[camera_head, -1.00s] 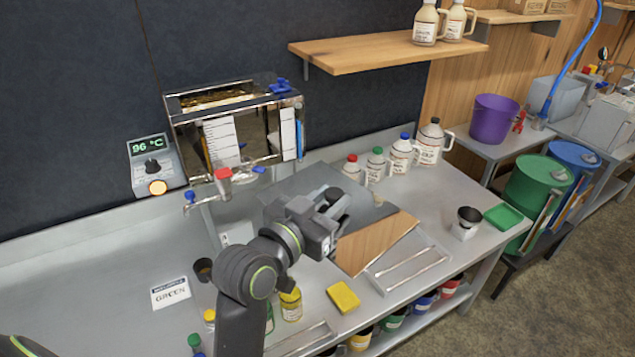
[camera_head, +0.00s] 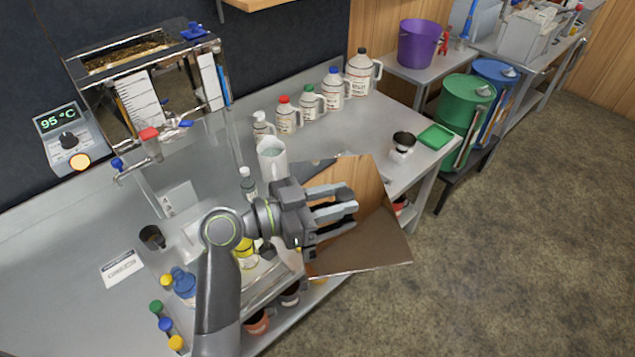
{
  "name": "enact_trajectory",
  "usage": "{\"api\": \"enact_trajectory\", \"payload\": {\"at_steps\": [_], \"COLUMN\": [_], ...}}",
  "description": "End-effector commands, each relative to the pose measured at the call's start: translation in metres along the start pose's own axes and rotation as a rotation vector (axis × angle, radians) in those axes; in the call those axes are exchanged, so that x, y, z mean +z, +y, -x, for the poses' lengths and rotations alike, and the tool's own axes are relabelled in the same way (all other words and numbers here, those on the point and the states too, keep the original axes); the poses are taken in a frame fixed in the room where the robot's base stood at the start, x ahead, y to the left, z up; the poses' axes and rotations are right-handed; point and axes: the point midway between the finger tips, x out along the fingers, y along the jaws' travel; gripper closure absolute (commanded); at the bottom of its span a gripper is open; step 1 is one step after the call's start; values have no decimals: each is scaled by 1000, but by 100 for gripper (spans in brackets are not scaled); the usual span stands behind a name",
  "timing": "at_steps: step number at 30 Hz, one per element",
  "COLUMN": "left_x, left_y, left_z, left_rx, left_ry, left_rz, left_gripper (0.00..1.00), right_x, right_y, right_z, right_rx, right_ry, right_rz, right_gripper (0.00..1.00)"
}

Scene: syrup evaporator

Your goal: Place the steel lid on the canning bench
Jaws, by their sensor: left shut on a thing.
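The steel lid (camera_head: 375,240) is a flat, mirror-like sheet, tilted and reflecting wood brown and grey. My left gripper (camera_head: 345,208) is shut on it, and the fingers cover part of it. The lid is off the front right of the steel bench (camera_head: 90,240), with its lower right part over the floor. My right gripper is not in view. The frames do not show for certain which surface is the canning bench.
The evaporator pan (camera_head: 140,85) stands at the back left. Several syrup jugs (camera_head: 310,102) line the bench's back. A small steel cup (camera_head: 402,147) and green tray (camera_head: 437,136) sit at its right end. Purple bucket (camera_head: 417,43) and green drum (camera_head: 465,105) are beyond. Floor at right is clear.

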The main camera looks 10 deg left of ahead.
Motion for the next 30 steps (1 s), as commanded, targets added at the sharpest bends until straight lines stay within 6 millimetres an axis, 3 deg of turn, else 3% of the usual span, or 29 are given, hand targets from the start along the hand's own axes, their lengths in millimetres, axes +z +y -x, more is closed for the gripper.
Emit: {"api": "enact_trajectory", "payload": {"at_steps": [5, 21, 30], "left_x": [2, 3, 4], "left_y": [2, -3, -4], "left_z": [0, 26, 32], "left_rx": [58, 384, 415], "left_ry": [1, 0, 2], "left_rz": [-7, -19, -20], "left_gripper": [100, 100, 100], "right_x": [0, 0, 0], "right_y": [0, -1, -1], "right_z": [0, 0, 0], "right_rx": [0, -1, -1], "right_ry": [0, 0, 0], "right_rz": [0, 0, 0], "right_gripper": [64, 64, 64]}}
